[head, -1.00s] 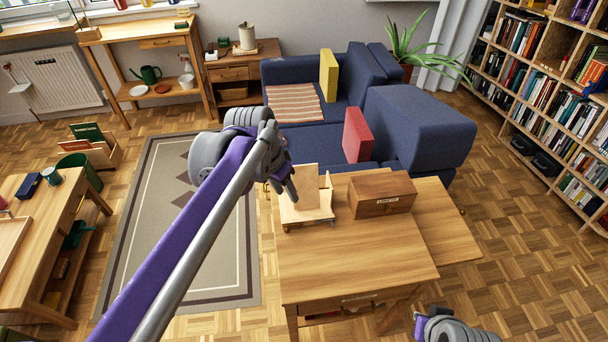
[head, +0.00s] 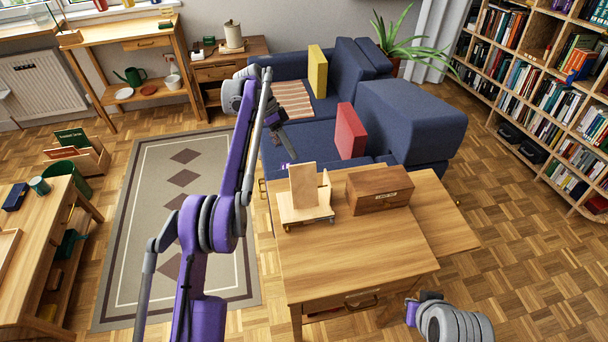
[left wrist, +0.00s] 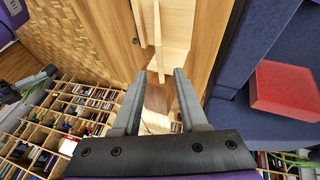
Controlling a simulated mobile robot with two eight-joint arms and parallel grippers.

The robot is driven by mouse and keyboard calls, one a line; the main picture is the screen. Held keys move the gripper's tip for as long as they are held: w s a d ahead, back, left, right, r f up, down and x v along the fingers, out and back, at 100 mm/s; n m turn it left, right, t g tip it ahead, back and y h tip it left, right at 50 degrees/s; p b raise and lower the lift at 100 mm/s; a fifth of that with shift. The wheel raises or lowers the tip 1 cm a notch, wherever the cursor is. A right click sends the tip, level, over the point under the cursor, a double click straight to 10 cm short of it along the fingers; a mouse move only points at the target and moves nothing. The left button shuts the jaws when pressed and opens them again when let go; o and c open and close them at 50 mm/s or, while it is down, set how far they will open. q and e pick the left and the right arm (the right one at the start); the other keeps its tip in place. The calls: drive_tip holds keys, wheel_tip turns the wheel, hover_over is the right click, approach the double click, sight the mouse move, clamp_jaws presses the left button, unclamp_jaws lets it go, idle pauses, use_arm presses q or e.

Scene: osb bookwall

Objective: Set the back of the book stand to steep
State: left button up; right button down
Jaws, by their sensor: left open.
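The book stand (head: 305,213) is pale wood and sits on the left back part of the wooden table, with its back panel (head: 303,186) tilted up from the base. My left gripper (head: 286,149) is above and behind the stand, over the blue sofa seat, apart from the stand. In the left wrist view the left gripper (left wrist: 157,88) is open with nothing between its fingers, and the stand (left wrist: 168,30) shows beyond the fingertips at the top. My right arm shows at the bottom right of the head view; its fingers cannot be made out clearly.
A brown wooden box (head: 379,190) stands right of the stand on the table (head: 355,250). The table's front part is clear. The blue sofa (head: 410,115), with a red cushion (head: 350,131) and a yellow cushion (head: 317,71), is close behind.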

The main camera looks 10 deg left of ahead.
sight(306, 178)
use_arm(q)
drive_tip(key=b+x, duration=0.2)
drive_tip(key=x, duration=0.8)
drive_tip(key=shift+s+d+f, duration=0.1)
drive_tip(key=shift+d+f, duration=0.15)
drive_tip(key=shift+f, duration=0.1)
clamp_jaws()
idle(1.0)
